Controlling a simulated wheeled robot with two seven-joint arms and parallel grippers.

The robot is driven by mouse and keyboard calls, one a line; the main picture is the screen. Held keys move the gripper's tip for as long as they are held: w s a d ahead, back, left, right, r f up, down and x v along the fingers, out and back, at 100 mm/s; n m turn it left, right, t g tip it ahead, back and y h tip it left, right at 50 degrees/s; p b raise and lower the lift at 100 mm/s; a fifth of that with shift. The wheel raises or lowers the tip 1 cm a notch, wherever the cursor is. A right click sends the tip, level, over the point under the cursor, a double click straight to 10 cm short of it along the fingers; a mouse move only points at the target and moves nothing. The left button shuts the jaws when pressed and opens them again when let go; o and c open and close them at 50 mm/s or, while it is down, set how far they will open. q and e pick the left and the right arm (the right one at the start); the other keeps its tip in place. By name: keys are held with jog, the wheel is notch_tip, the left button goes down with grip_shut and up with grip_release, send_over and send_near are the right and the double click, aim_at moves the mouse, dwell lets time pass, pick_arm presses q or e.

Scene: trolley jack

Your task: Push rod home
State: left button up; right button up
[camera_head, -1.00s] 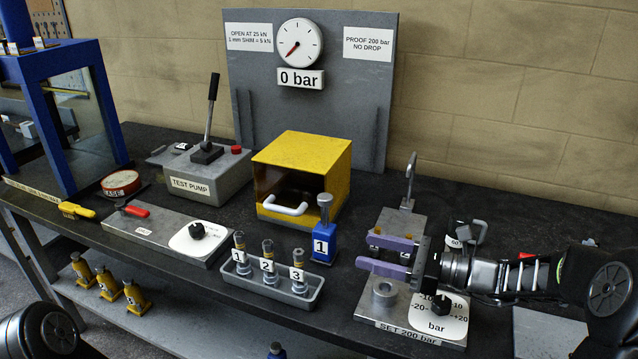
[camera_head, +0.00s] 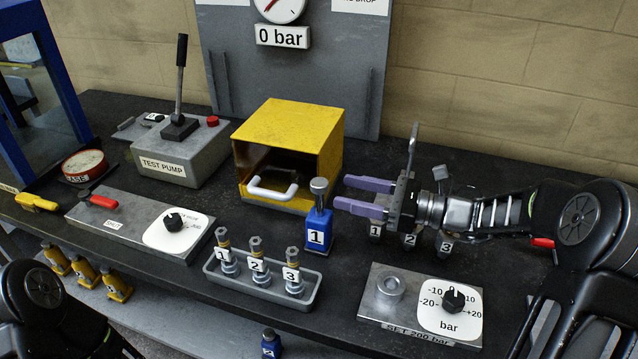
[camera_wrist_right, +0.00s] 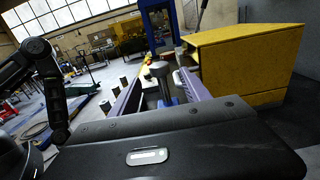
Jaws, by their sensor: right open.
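The blue jack unit labelled 1 (camera_head: 318,228) stands upright on the dark bench, with a grey rod and round head (camera_head: 318,187) sticking up from its top. My right gripper (camera_head: 347,192) has two purple fingers, open and empty, just right of the rod and pointing towards it at about its height. In the right wrist view the rod head (camera_wrist_right: 159,70) shows between the open fingers (camera_wrist_right: 159,85), with part of the blue body (camera_wrist_right: 167,102) below. Whether a finger touches the rod cannot be told. My left gripper is out of view.
A yellow box (camera_head: 293,145) with a white handle stands behind the jack. A grey tray (camera_head: 262,285) with three numbered units is in front left. A SET 200 bar block (camera_head: 380,310) with a dial lies in front right. The gauge board reads 0 bar (camera_head: 284,37).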

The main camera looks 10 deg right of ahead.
aim_at(324, 183)
jog(key=p+x, duration=0.1)
jog(key=x, duration=0.5)
jog(key=shift+r+p, duration=0.1)
jog(key=shift+p, duration=0.2)
jog(key=shift+w+a, duration=0.3)
jog(key=shift+a, duration=0.2)
grip_shut()
dwell(0.7)
